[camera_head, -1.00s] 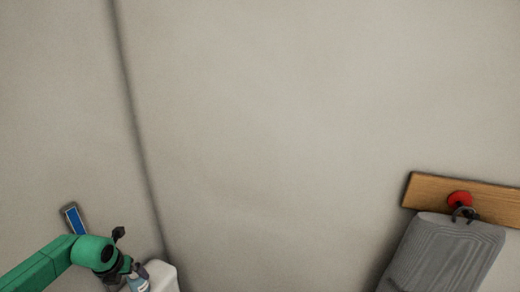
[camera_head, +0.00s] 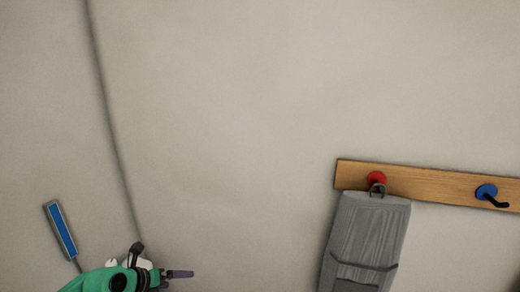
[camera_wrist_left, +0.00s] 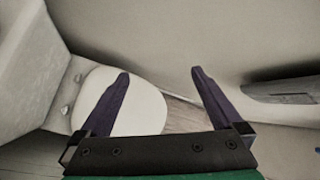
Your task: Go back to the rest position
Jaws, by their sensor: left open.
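My left gripper (camera_head: 178,273) shows at the bottom left of the head view, at the end of my green arm. In the left wrist view the two dark purple fingers of this gripper (camera_wrist_left: 160,85) stand wide apart with nothing between them. It is open and empty. My right gripper is in neither view.
A blue-faced strip (camera_head: 60,230) is at the left. A white rounded object (camera_wrist_left: 140,105) lies beyond the left fingers.

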